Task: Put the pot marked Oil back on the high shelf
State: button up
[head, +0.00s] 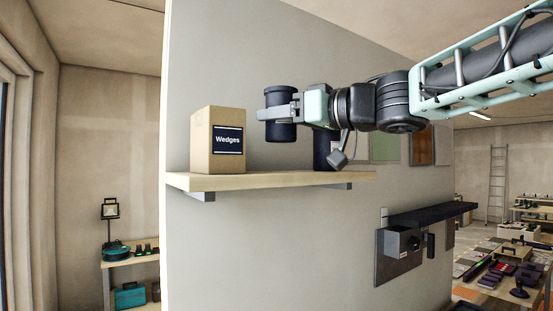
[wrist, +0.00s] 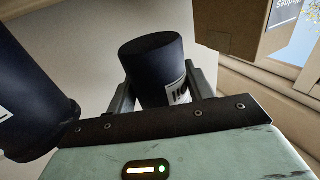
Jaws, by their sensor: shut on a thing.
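My gripper (head: 278,114) is shut on a dark navy pot (head: 280,132), which is upright in the head view. The held pot is above the high shelf (head: 270,180), with a gap under it. A second dark pot (head: 322,152) stands on the shelf to the right, partly behind my gripper. It fills the left of the wrist view (wrist: 28,95), its label unreadable.
A cardboard box marked Wedges (head: 202,145) stands on the shelf to the left of the held pot; its corner shows in the wrist view (wrist: 225,28). Bare shelf lies between the box and the second pot. A lower dark shelf (head: 430,214) with a grey box (head: 400,243) is at right.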

jog(key=shift+f+b, duration=0.3)
jog(key=shift+f, duration=2.45)
jog(key=o, duration=1.1)
jog(key=shift+f, duration=0.1)
jog(key=b+v, duration=0.2)
jog(key=v, duration=1)
jog(key=shift+b, duration=0.35)
